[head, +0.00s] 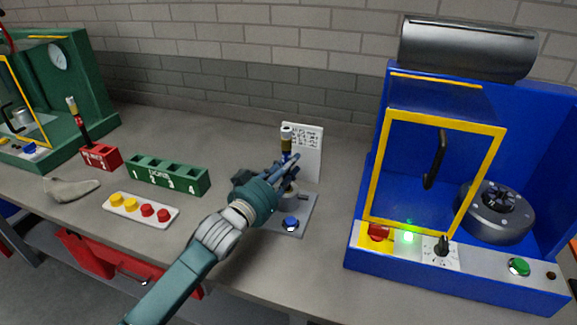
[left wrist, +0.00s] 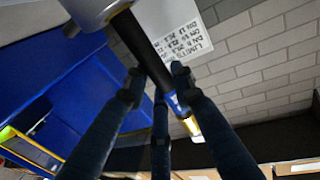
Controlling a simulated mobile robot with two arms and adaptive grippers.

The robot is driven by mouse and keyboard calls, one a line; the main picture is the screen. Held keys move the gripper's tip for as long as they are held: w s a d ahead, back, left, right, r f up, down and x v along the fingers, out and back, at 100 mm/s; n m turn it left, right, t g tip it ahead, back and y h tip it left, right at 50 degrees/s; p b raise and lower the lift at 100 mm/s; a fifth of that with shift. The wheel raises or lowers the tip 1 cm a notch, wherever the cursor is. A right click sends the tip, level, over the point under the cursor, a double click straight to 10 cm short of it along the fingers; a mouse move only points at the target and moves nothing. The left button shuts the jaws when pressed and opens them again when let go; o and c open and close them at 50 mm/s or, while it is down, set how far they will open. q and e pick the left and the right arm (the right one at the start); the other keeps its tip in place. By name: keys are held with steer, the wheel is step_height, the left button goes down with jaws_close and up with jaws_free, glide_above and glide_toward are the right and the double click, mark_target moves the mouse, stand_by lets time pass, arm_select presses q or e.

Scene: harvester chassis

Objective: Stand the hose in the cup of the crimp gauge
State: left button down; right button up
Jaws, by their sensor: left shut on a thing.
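The hose (head: 286,144) is a short dark tube with a blue band and a gold and silver upper end. It stands roughly upright in my left gripper (head: 285,177). In the left wrist view the dark fingers close around the hose (left wrist: 141,47). The crimp gauge (head: 303,215) is a grey plate with a blue button, a white printed card behind and a grey cup (head: 291,195). The gripper is right over the cup and partly hides it. In the left wrist view the hose's lower end meets the pale cup (left wrist: 92,8); I cannot tell how deep it sits.
A blue press (head: 365,255) with a yellow-framed guard stands to the right. To the left are a green numbered rack (head: 165,175), a red block (head: 101,158) holding another hose, a white tray (head: 140,211) of yellow and red caps, and a green machine (head: 90,85).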

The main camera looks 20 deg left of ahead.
arm_select(q)
steer(key=c, duration=1.4)
jaws_free()
steer(key=shift+o, duration=0.2)
steer(key=shift+f, duration=0.15)
steer(key=shift+s+a, duration=0.1)
steer(key=shift+s, duration=0.15)
steer(key=v, duration=1.1)
steer(key=shift+s, duration=0.25)
